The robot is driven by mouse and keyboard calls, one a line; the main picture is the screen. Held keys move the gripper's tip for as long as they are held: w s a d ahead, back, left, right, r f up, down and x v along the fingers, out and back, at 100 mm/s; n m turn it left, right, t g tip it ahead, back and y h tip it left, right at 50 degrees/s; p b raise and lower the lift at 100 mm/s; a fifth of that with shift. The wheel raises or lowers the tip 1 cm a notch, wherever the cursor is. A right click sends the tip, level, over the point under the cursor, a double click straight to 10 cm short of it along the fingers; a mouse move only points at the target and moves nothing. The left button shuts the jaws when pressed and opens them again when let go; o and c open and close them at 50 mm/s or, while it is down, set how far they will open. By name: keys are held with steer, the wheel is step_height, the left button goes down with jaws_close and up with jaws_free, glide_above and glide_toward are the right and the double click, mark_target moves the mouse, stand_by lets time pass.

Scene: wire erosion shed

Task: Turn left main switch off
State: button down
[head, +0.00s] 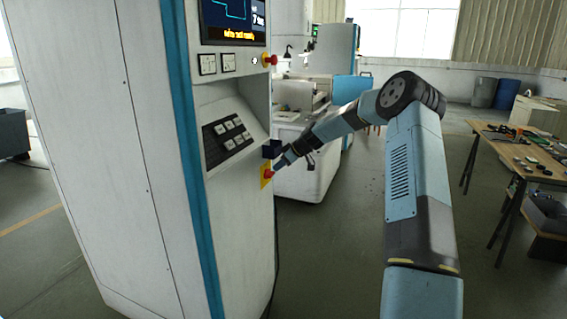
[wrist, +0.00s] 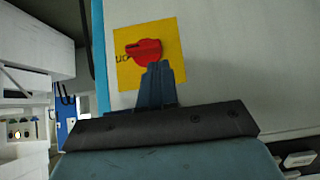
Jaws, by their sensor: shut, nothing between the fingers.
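The main switch is a red rotary knob (wrist: 140,47) on a square yellow plate (wrist: 171,34), on the white cabinet's front. In the wrist view its handle lies roughly crosswise. Dark lettering shows partly at its left. In the head view the yellow plate (head: 264,181) is low on the cabinet's right part, below the keypad. My gripper (wrist: 158,66) is shut and empty, its fingertips overlapping the knob's lower right edge. In the head view my gripper (head: 277,167) reaches the switch from the right. I cannot tell whether the tips touch the knob.
The cabinet (head: 120,120) has a keypad (head: 228,138), a screen (head: 232,20) and a red emergency-stop button (head: 269,60) above the switch. A white machine (head: 305,175) stands behind my gripper. A wooden table (head: 515,155) with small items is at right. Floor between is clear.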

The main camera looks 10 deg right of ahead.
mark_target(267, 175)
steer(key=shift+x, duration=1.9)
steer(key=shift+a, duration=0.1)
